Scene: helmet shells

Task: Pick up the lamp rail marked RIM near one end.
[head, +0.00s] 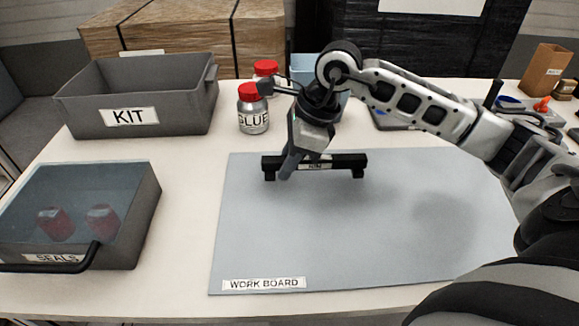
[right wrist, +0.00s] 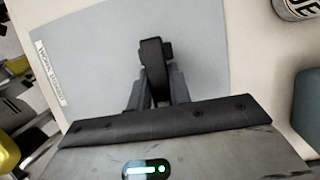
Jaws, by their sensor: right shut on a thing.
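The lamp rail (head: 345,161) is a black bar with short feet and a pale label reading RIM. It stands at the back of the grey work board (head: 262,262) in the head view. My right gripper (head: 286,172) is over the rail near its left end, shut on it. In the right wrist view the black end of the rail (right wrist: 152,55) shows between the fingers of my right gripper (right wrist: 158,88). The rail appears to be at board level; I cannot tell whether its feet touch. My left gripper is not in view.
A grey KIT bin (head: 185,120) stands at the back left. A SEALS box (head: 146,205) with red-topped items is at the front left. Red-capped GLUE bottles (head: 253,110) stand behind the board. A blue container (head: 303,66) is behind my right wrist. The board's front is clear.

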